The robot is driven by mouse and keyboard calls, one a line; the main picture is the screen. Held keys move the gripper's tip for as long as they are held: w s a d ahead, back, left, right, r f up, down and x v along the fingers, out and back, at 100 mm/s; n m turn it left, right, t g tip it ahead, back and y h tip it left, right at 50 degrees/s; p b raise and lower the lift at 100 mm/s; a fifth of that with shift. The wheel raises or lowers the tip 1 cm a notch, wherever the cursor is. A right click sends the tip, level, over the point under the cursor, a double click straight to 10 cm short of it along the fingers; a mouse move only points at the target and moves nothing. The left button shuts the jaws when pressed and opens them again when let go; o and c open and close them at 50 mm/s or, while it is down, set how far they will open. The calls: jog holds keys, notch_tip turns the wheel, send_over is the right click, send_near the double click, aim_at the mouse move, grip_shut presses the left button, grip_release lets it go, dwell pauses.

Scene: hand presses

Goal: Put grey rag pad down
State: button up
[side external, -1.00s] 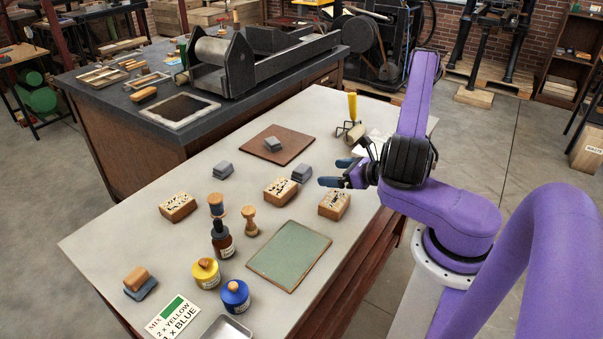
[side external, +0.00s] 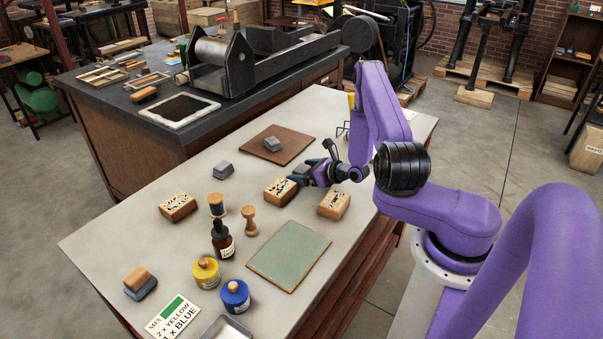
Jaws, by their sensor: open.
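A grey rag pad (side external: 273,144) lies on the brown square board (side external: 292,155). A second grey pad (side external: 223,171) lies on the bare table to the left of the board. My gripper (side external: 304,172) is open and low over the table, just right of a wooden block with dark markings (side external: 279,191). Its fingers are where a third grey pad stood, and they hide that spot. I cannot tell whether that pad is between the fingers or touched by them.
Another marked block (side external: 334,204) is close below my gripper. A green plate (side external: 289,254), a dropper bottle (side external: 222,240), a yellow jar (side external: 206,272) and a blue jar (side external: 235,295) stand nearer the front. The table's left side (side external: 125,235) has free room.

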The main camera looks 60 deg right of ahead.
jog(key=shift+w, duration=0.15)
jog(key=c, duration=1.1)
jog(key=shift+c, duration=0.2)
jog(key=shift+r, duration=0.15)
